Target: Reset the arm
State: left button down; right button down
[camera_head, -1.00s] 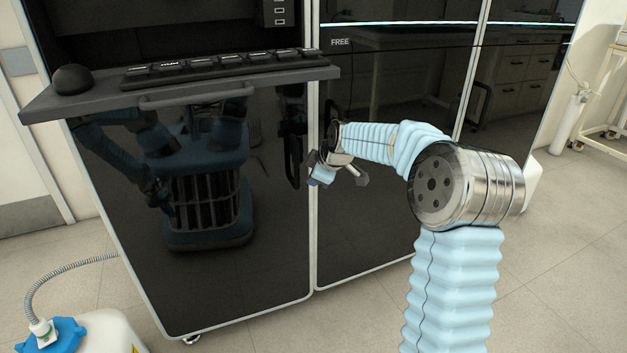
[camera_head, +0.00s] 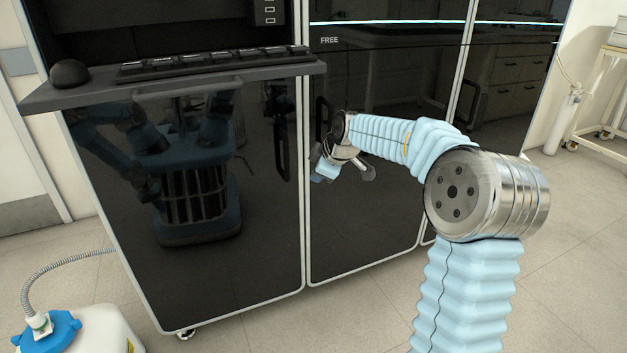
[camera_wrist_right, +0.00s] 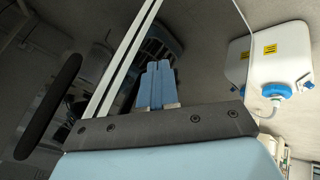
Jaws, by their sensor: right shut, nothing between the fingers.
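My right arm, in a light blue ribbed sleeve, comes in from the lower right in the head view. My right gripper (camera_head: 325,170) is in front of the black glossy cabinet (camera_head: 365,225), close to the seam between its doors. In the right wrist view, the gripper's two light blue fingers (camera_wrist_right: 157,84) are together with nothing between them. A dark door handle (camera_wrist_right: 48,106) shows left of the fingers there, apart from them. My left gripper is not in view; only a dark reflection of my body shows in the left door.
A grey shelf (camera_head: 220,82) with a keyboard (camera_head: 215,63) and a black mouse-like object (camera_head: 70,73) juts out from the cabinet. A white container with a blue cap (camera_head: 50,332) and hose stands lower left. Floor right of the cabinet is open; a cart (camera_head: 608,100) stands beyond.

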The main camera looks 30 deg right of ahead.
jog(key=s+d+r, duration=0.2)
jog(key=s+r, duration=0.2)
jog(key=r, duration=0.2)
jog(key=a+f+m+g+y, duration=0.1)
jog(key=a+f, duration=0.5)
jog(key=f, duration=0.4)
jog(key=a+f+m+g+y, duration=0.15)
jog(key=a+f, duration=0.35)
jog(key=f, duration=0.5)
jog(key=a+f+m+g, duration=0.1)
jog(key=a+f+m, duration=0.1)
jog(key=a+f, duration=0.65)
jog(key=s+a+f+m+g, duration=0.1)
jog(key=s+a+f+m, duration=0.1)
jog(key=s+a+f, duration=0.2)
jog(key=s+a+f+m+g+y, duration=0.1)
jog(key=s+a+f, duration=0.3)
jog(key=s+f, duration=0.5)
jog(key=s+a+f+m+g, duration=0.1)
jog(key=s+a+f+m, duration=0.2)
jog(key=s, duration=0.8)
notch_tip(320, 180, down, 3)
jog(key=shift+a+f+y, duration=0.2)
jog(key=shift+a+y, duration=0.15)
jog(key=shift+a, duration=0.6)
jog(key=shift+s, duration=0.1)
